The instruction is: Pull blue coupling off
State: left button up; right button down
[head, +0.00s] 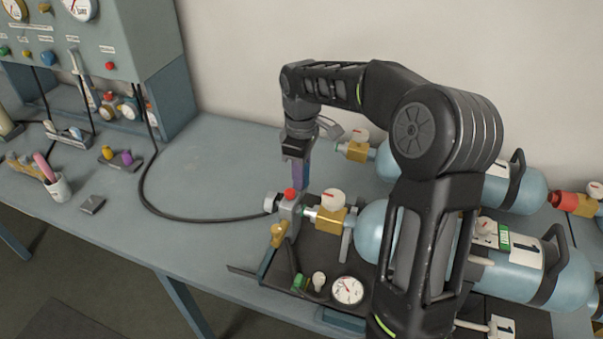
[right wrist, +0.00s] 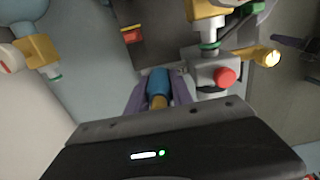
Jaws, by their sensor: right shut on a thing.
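My right gripper (head: 298,180) points down just behind the grey valve block (head: 289,211) with the red knob (head: 290,195). In the right wrist view its purple fingers are closed on the blue coupling (right wrist: 157,82), which has a brass-coloured end (right wrist: 159,102) toward the palm. The same grey block (right wrist: 207,76) and red knob (right wrist: 224,77) are close to the right of the coupling there. I cannot tell whether the coupling touches the block's silver side fitting. The fingers largely hide the coupling in the head view. My left gripper is not in view.
Pale blue cylinders (head: 517,273) with brass valves (head: 329,220) lie at right. A black hose (head: 190,218) runs from the panel (head: 110,45) to the block. A gauge (head: 347,290) lies in the dark tray in front. The bench (head: 215,165) is clear left of the gripper.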

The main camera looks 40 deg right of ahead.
jog(key=shift+r, duration=0.3)
dwell(0.6)
jog(key=shift+r+p, duration=0.8)
jog(key=shift+p, duration=0.1)
jog(key=shift+r, duration=0.85)
jog(key=shift+r, duration=2.5)
